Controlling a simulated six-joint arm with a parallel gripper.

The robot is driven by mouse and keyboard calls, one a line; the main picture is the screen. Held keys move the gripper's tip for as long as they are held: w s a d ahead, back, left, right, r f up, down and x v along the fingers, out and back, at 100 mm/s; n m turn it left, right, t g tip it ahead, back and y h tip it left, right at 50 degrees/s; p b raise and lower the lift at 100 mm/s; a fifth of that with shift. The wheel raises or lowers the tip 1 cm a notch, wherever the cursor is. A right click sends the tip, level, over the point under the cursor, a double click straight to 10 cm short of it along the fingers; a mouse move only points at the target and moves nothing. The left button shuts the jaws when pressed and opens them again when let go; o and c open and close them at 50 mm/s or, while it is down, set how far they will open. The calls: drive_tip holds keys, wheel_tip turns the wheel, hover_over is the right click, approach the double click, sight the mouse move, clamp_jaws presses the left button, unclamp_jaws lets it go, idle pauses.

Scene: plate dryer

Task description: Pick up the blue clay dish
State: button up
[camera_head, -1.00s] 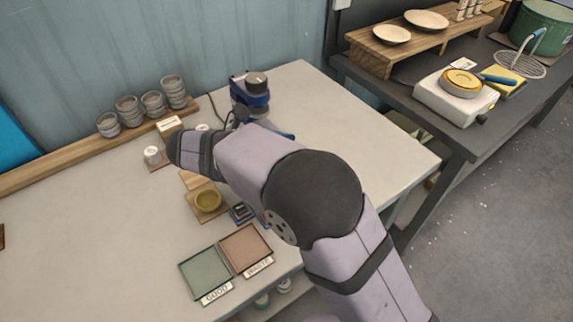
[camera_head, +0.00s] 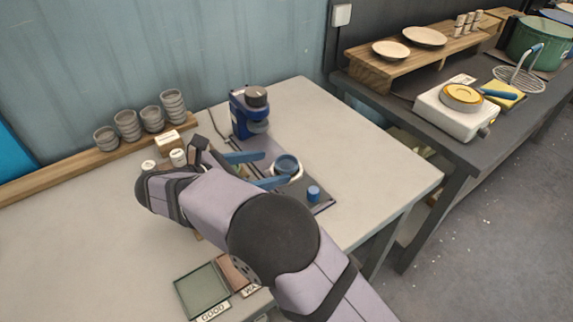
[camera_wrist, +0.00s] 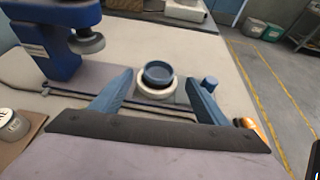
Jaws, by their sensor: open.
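The blue clay dish (camera_head: 287,165) is a small round bowl sitting in a white ring-shaped holder (camera_head: 298,176) on a grey board on the table. In the wrist view the dish (camera_wrist: 158,72) sits on the white ring (camera_wrist: 155,88), ahead of my gripper and between the lines of its fingers. My gripper (camera_head: 266,169) has two blue fingers, spread apart and empty. In the wrist view my gripper (camera_wrist: 160,85) is open, with one finger on each side of the dish. I cannot tell whether either finger touches it.
A blue press-like machine (camera_head: 249,112) stands behind the dish; it is at the left in the wrist view (camera_wrist: 50,40). A blue knob (camera_head: 313,192) stands right of the dish. Stacked grey cups (camera_head: 127,124) line the back shelf. A green tray (camera_head: 203,290) lies in front.

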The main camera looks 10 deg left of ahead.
sight(293, 163)
drive_tip(key=shift+p+x, duration=0.4)
drive_tip(key=shift+x, duration=2)
drive_tip(key=shift+a+f, duration=0.15)
drive_tip(key=shift+f, duration=0.05)
drive_tip(key=c, duration=1.2)
